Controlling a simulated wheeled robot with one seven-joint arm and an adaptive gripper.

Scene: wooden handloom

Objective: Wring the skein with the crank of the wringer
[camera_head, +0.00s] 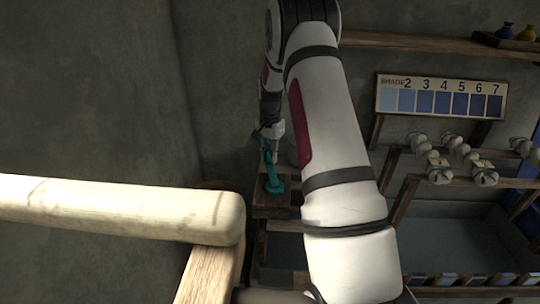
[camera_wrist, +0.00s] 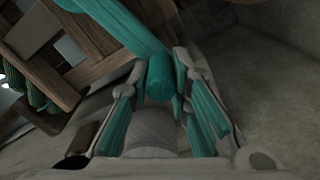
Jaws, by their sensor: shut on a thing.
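The teal crank (camera_head: 275,185) of the wringer stands at a dark wooden block in the head view, left of my arm. In the wrist view, its flat teal arm (camera_wrist: 125,25) slants in from the upper left to a rounded teal grip (camera_wrist: 160,77). My gripper (camera_wrist: 160,82) is shut on that grip, with a finger on each side. In the head view my gripper (camera_head: 270,148) is small and points down at the crank. More teal surfaces show along the fingers. I cannot make out the skein for certain.
A pale wooden beam (camera_head: 120,208) crosses the near left. A shade card (camera_head: 440,97) hangs on the back wall above racks with several pale knotted bundles (camera_head: 440,170). A grey-blue basin (camera_head: 450,235) lies at the lower right. In the wrist view, wooden slats (camera_wrist: 45,45) fill the upper left.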

